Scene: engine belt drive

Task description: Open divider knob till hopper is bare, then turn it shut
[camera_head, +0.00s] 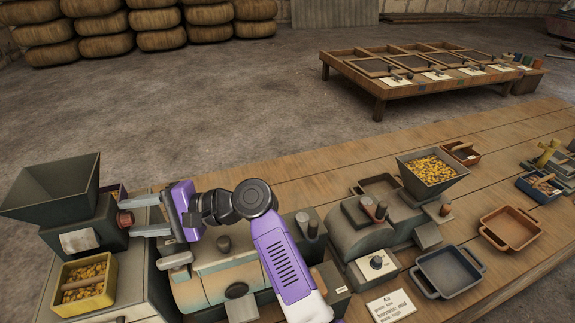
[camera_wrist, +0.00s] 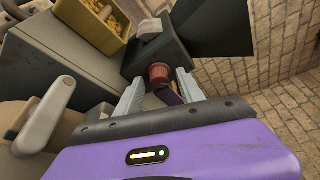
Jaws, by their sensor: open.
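A dark grey hopper (camera_head: 58,188) stands at the left end of the bench, on a box-like body. No grain shows on its visible inner walls; its bottom is hard to see. A reddish round knob (camera_head: 125,219) sticks out of the right side of that body. It also shows in the wrist view (camera_wrist: 158,72). My gripper (camera_head: 138,215) is open, its two pale fingers on either side of the knob; I cannot tell whether they touch it. A yellow bin (camera_head: 66,300) holding yellow grain stands in front of the body.
A second hopper (camera_head: 432,187) full of yellow grain stands on a grey machine to the right. A grey tray (camera_head: 447,277) and a brown tray (camera_head: 510,232) lie near it. Levers and posts of a machine (camera_head: 215,268) lie beneath my arm. A low wooden table (camera_head: 378,100) stands behind.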

